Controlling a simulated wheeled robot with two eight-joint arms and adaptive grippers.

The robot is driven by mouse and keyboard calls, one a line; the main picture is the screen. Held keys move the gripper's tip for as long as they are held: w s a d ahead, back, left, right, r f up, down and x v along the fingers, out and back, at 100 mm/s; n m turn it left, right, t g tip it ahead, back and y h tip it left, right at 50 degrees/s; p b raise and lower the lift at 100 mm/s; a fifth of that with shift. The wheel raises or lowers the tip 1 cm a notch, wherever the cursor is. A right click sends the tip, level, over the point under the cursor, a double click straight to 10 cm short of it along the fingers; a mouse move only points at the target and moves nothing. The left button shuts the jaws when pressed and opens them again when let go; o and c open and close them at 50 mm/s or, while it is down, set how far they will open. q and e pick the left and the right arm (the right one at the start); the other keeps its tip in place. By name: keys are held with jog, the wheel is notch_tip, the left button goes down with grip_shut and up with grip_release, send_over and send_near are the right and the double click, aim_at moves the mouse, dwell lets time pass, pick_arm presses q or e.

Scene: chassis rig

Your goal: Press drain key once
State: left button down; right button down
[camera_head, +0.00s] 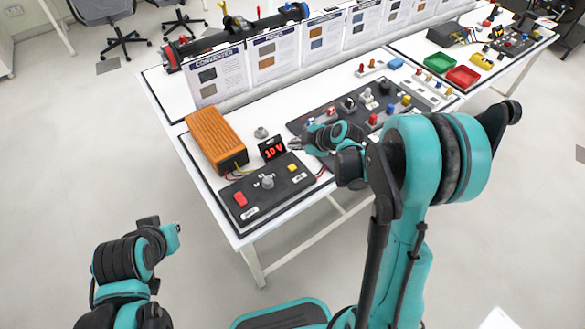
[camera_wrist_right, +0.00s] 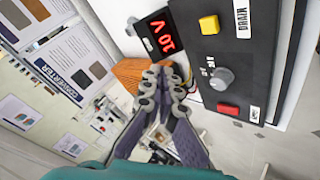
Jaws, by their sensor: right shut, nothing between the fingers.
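A dark control box (camera_head: 275,192) lies at the near left end of the white table. It carries a yellow key (camera_head: 292,168), a grey knob (camera_head: 267,181) and a red key (camera_head: 240,199). In the right wrist view the yellow key (camera_wrist_right: 209,25) sits beside a white DRAIN label (camera_wrist_right: 242,18); the red key (camera_wrist_right: 228,109) is at the far end. A display (camera_wrist_right: 160,36) reads 10 V in red. My right gripper (camera_head: 293,143) is shut and empty, beyond the box and close to the display, apart from the yellow key. My left arm shows, but its fingers do not.
An orange ribbed converter (camera_head: 212,137) stands behind the box, with wires between. A dark panel (camera_head: 330,117) with knobs and coloured parts lies right of the gripper. Upright poster cards (camera_head: 222,78) line the back. Green (camera_head: 439,62) and red (camera_head: 463,76) trays sit farther right.

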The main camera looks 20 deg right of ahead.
aim_at(294, 168)
jog(key=shift+f, duration=0.1)
notch_tip(294, 168, down, 9)
jog(key=b, duration=0.7)
jog(key=shift+r, duration=0.2)
dwell(1.0)
jog(key=shift+f+b, duration=0.4)
jog(key=shift+b, duration=0.05)
jog(key=shift+f+b, duration=0.45)
dwell(0.5)
jog(key=shift+r, duration=0.15)
jog(key=shift+r+p, duration=0.65)
jog(key=shift+r, duration=0.1)
